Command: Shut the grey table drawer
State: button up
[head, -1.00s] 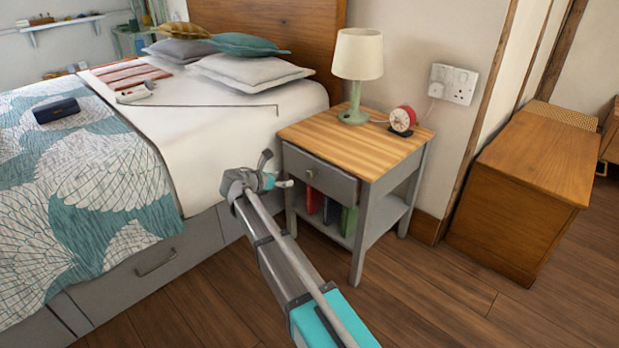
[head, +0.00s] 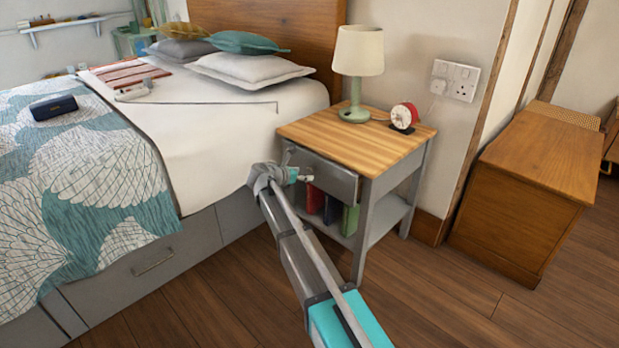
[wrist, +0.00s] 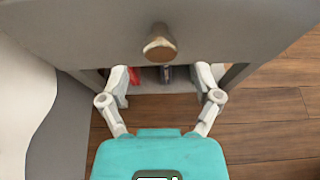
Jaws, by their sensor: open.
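The grey table drawer (head: 335,177) is under the wooden top of the grey bedside table (head: 362,140). Its front appears to stand out a little from the table frame. In the wrist view the drawer front (wrist: 90,30) fills the top, with its round metal knob (wrist: 160,45) near the middle. My gripper (head: 299,167) is at the left part of the drawer front and hides the knob area in the head view. In the wrist view its two fingers (wrist: 157,75) are spread, empty, one on each side below the knob. I cannot tell whether they touch the front.
Books (head: 331,209) stand on the shelf below. The bed (head: 210,150) is close on the left. A wooden chest (head: 525,190) stands right. Floor (head: 430,300) in front is clear.

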aim_at(308, 173)
jog(key=shift+b+x, duration=0.55)
jog(key=shift+x, duration=1.4)
grip_shut()
